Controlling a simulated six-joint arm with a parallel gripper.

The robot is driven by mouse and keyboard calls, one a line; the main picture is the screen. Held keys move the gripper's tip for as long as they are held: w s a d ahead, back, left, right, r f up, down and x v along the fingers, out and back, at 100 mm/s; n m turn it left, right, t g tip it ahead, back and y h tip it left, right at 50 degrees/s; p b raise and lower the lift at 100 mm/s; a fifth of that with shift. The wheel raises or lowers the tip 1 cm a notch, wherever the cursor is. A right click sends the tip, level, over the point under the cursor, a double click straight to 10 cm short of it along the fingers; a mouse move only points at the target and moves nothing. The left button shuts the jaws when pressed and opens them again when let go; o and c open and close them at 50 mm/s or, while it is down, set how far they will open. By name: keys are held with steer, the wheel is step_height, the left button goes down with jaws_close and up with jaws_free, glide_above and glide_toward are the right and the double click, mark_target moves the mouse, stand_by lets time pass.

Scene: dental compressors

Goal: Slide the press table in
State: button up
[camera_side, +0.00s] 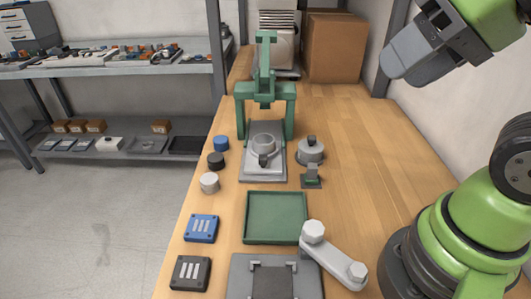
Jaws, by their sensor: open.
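The green press (266,90) stands toward the back of the wooden bench, upright, with its ram over the rear of its base. The press table (253,167) is a grey plate extending forward from under the press frame. A grey round fixture (263,146) sits on that plate, in front of the press legs. My gripper (408,66) is at the upper right, grey under a green arm link, high above the bench and well apart from the press. Its fingers are hard to make out, and nothing shows in it.
Blue, black and white caps (210,183) line the left bench edge. A round grey part (310,152) and a small dark stand (311,177) are right of the press table. A green tray (248,219), grey crank arm (335,257) and grey fixture plate (240,277) are nearer.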

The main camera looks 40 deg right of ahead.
stand_by(0.3)
steer(key=shift+w+a+f, duration=0.1)
steer(key=shift+w, duration=0.15)
steer(key=c, duration=0.6)
steer(key=w+a+f+n, duration=0.1)
steer(key=w+f, duration=0.1)
steer(key=w, duration=0.1)
steer(key=w+a+f+n, duration=0.1)
steer(key=w+f+n, duration=0.1)
steer(key=w, duration=0.1)
steer(key=w+a+f+n, duration=0.1)
steer(key=w+f+n, duration=0.1)
steer(key=w+f, duration=0.1)
steer(key=shift+w, duration=0.25)
jaws_close()
steer(key=n+h, duration=0.3)
steer(key=n, duration=0.4)
glide_toward(258, 170)
steer(key=f, duration=0.1)
steer(key=a+f, duration=0.1)
steer(key=f, duration=0.1)
steer(key=a+f, duration=0.1)
steer(key=shift+w+f, duration=0.3)
steer(key=shift+f, duration=0.1)
steer(key=shift+w+d+r, duration=0.2)
steer(key=shift+w+d, duration=0.7)
steer(key=shift+d, duration=0.05)
steer(key=shift+w+d, duration=0.35)
steer(key=shift+w, duration=0.05)
